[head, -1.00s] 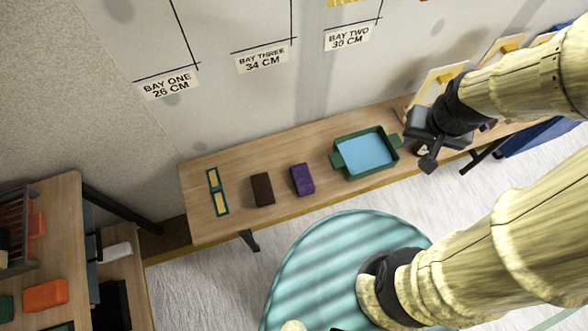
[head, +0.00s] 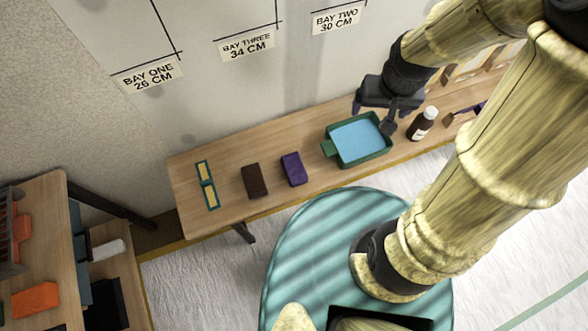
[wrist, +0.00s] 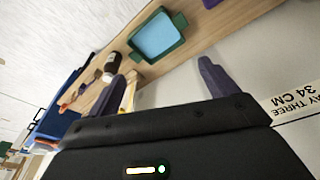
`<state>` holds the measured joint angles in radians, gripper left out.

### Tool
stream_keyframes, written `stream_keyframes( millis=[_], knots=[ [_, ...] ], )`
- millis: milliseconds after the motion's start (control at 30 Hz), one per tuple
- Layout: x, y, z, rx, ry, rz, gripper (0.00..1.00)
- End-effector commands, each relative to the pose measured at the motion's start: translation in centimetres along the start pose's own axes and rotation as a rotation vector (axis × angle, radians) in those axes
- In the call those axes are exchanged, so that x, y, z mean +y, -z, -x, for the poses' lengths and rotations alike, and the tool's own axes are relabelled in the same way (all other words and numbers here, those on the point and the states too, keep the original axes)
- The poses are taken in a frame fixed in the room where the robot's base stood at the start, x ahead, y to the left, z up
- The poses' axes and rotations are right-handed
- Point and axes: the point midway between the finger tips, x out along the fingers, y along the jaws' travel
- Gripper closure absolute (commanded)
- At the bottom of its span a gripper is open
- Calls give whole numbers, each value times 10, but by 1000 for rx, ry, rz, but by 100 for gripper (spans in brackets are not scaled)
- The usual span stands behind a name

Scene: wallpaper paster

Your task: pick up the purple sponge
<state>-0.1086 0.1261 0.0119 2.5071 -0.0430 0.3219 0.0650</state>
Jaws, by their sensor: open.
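The purple sponge (head: 293,169) lies on the wooden bench, between a dark brown block (head: 254,181) and a green tray (head: 330,149). In the wrist view only a purple edge (wrist: 211,3) shows at the top, cut off by the frame. My gripper (head: 372,119) is open and empty. It hangs above the bench near the far right of the tray, to the right of the sponge and apart from it. In the wrist view its two fingers (wrist: 158,80) stand wide apart with nothing between them.
The green tray holds blue liquid or a blue sheet. A teal-framed yellow piece (head: 207,184) lies at the bench's left end. The wall with bay labels (head: 247,44) rises behind the bench.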

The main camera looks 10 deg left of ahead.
Motion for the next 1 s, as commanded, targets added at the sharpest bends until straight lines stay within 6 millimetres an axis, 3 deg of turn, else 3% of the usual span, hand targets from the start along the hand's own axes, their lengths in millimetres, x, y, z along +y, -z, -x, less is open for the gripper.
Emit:
stream_keyframes(
  millis=[33,300,400,500,633,1000],
  knots=[
    [-16,1,-29,-23,6,43,15],
    [-113,-6,-146,-119,31,267,15],
    [-148,-19,-185,-151,38,341,15],
    [-171,-30,-212,-171,43,388,15],
    [-184,-38,-226,-183,46,416,15],
    [-183,-38,-227,-184,46,414,15]
  ],
)
